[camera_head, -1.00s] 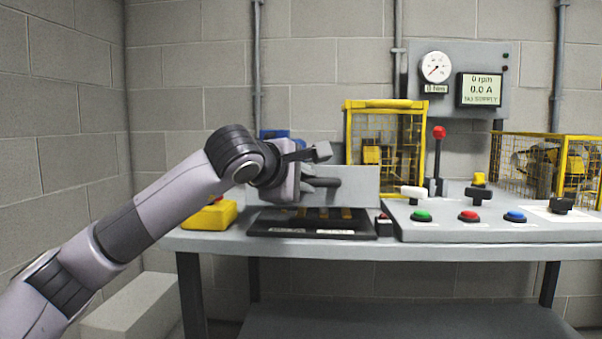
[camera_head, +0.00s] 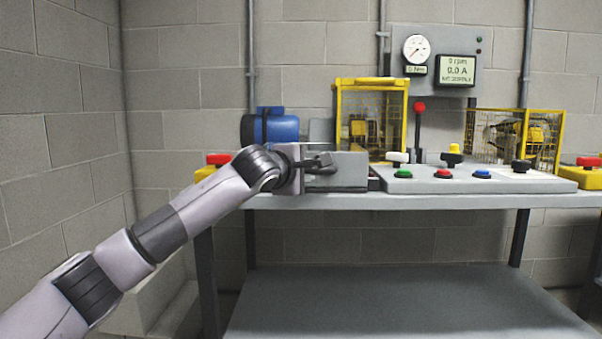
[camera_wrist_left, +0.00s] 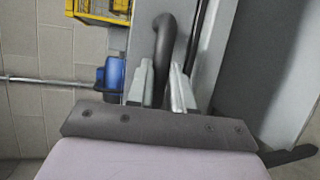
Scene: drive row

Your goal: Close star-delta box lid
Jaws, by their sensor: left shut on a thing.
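The star-delta box lid (camera_head: 350,166) is a plain grey panel on the left part of the bench. It now sits low, over the dark box base (camera_head: 345,188). The box's inside is hidden, and I cannot tell if the lid is fully seated. My left gripper (camera_head: 312,163) is at the lid's left part, shut on its dark handle. In the left wrist view, the curved black handle (camera_wrist_left: 167,45) runs between the two fingers of my left gripper (camera_wrist_left: 162,84). My right gripper is not in view.
A blue motor (camera_head: 278,128) stands behind my left gripper. A yellow mesh cage (camera_head: 371,84), a red-knobbed lever (camera_head: 419,125) and a console with coloured buttons (camera_head: 463,182) stand to the right. A red-topped yellow stop button (camera_head: 213,165) is at left.

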